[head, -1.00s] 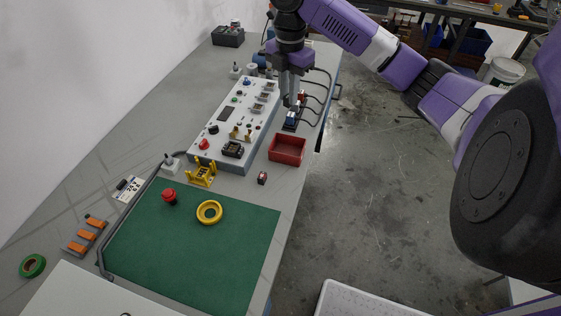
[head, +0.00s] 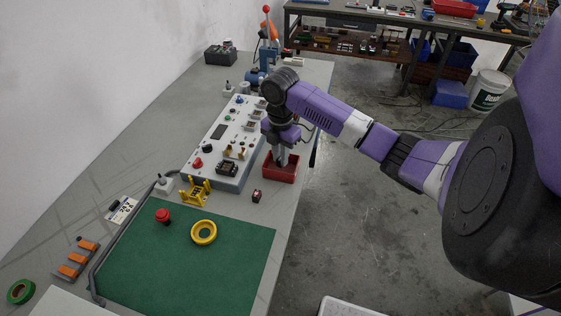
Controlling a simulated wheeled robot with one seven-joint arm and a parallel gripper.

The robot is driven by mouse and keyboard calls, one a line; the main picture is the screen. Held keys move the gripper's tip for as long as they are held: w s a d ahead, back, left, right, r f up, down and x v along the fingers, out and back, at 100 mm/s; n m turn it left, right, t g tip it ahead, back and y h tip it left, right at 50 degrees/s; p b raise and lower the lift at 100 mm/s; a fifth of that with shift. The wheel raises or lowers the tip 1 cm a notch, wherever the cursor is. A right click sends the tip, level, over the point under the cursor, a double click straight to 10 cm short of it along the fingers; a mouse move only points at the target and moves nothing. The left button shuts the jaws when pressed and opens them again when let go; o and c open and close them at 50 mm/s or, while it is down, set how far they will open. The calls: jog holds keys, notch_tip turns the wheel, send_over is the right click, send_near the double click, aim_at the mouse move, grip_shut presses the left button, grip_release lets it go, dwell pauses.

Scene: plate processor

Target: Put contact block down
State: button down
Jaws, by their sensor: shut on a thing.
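My gripper (head: 282,158) points straight down with its fingertips at the red tray (head: 285,178), inside or just above its opening. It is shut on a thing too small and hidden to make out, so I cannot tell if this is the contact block. A small dark block with a red and white face (head: 257,196) sits apart on the bench, in front of the tray.
The grey control panel (head: 228,140) stands left of the tray. A yellow fixture (head: 195,192), a green mat (head: 185,258) with a red button (head: 163,215) and yellow ring (head: 204,232) lie nearer. The bench's right edge is close to the tray.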

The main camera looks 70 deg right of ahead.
jog(key=shift+f, duration=1.45)
jog(key=shift+f, duration=0.1)
jog(key=c, duration=1.3)
grip_release()
jog(key=shift+c, duration=0.2)
